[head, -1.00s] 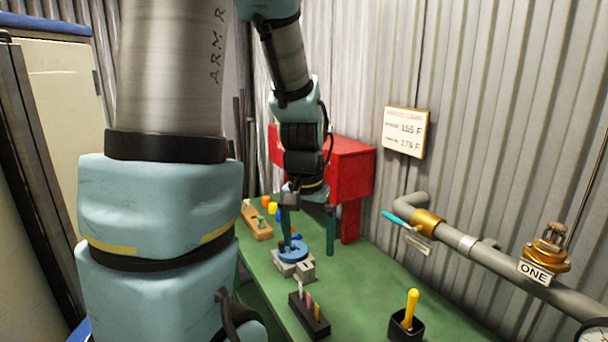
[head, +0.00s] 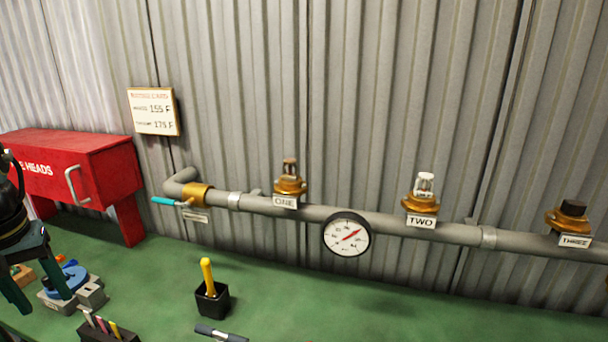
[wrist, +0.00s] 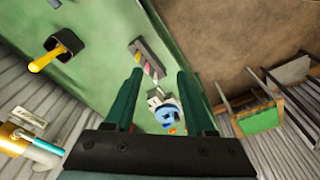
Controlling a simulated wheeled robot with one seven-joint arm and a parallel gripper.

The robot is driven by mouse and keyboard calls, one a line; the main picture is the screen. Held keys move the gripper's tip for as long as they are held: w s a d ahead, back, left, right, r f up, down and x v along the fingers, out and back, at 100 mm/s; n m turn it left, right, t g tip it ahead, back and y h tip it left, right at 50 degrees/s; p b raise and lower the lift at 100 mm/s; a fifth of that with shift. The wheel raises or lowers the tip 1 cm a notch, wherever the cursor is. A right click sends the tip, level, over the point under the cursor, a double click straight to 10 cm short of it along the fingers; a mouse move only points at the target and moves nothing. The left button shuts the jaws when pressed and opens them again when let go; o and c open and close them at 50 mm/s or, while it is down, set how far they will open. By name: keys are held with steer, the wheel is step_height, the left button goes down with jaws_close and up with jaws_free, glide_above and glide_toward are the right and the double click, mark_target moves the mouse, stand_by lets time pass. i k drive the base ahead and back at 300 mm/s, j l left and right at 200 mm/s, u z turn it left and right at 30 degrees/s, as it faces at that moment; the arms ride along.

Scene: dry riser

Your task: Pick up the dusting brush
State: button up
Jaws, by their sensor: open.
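A yellow-handled tool (head: 207,277), which looks like the dusting brush, stands in a small black cup (head: 213,303) on the green bench; any bristles are hidden in the cup. In the wrist view the yellow handle (wrist: 47,61) and the black cup (wrist: 67,42) are at upper left. My gripper (head: 46,303) is at the left edge of the head view, left of the cup and apart from it. In the wrist view its two green fingers (wrist: 158,80) are spread with nothing held between them.
A blue round piece on grey blocks (head: 70,282) and a dark rack of coloured sticks (head: 107,332) are near my gripper. A dark-gripped tool (head: 220,333) lies before the cup. A grey pipe (head: 385,226) with valves and a gauge (head: 347,234) runs behind. A red cabinet (head: 90,175) stands left.

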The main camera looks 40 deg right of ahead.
mark_target(205, 264)
steer(key=z, duration=1.35)
